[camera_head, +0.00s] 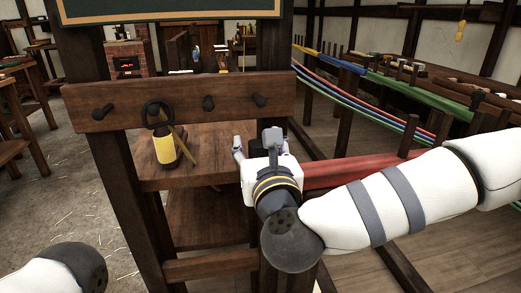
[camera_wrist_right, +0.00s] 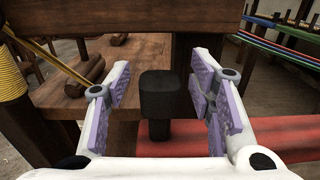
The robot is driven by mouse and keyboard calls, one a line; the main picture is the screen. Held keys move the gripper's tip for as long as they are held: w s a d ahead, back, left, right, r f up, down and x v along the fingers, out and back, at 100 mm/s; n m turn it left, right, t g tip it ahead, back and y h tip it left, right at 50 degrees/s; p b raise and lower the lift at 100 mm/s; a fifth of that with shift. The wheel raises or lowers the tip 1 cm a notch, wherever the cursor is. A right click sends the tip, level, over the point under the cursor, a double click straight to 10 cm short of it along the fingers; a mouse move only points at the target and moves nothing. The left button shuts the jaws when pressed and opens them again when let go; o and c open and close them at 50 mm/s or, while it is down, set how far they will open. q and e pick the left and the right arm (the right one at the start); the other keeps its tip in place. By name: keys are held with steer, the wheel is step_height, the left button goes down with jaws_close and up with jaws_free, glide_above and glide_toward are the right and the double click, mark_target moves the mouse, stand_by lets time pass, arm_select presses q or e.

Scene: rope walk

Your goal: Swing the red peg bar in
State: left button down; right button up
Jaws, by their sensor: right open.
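The red peg bar (camera_head: 352,168) is a long red beam that runs behind my right arm, and its left end is hidden by my right gripper (camera_head: 262,148). A dark, block-headed upright peg (camera_wrist_right: 158,95) stands between the two purple-padded fingers of my right gripper (camera_wrist_right: 160,82). The fingers are open, with a gap on each side of the peg. My left gripper is out of view; only part of my left arm shows at the lower left.
A wooden rail with dark pegs (camera_head: 182,98) spans two posts above a wooden bench (camera_head: 210,141). A yellow-wrapped spool (camera_head: 165,149) stands on the bench. Coloured ropes (camera_head: 345,92) run along the back right. Straw-strewn floor (camera_head: 50,190) is open at left.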

steer(key=s+d, duration=0.2)
steer(key=s, duration=0.9)
steer(key=shift+s, duration=0.2)
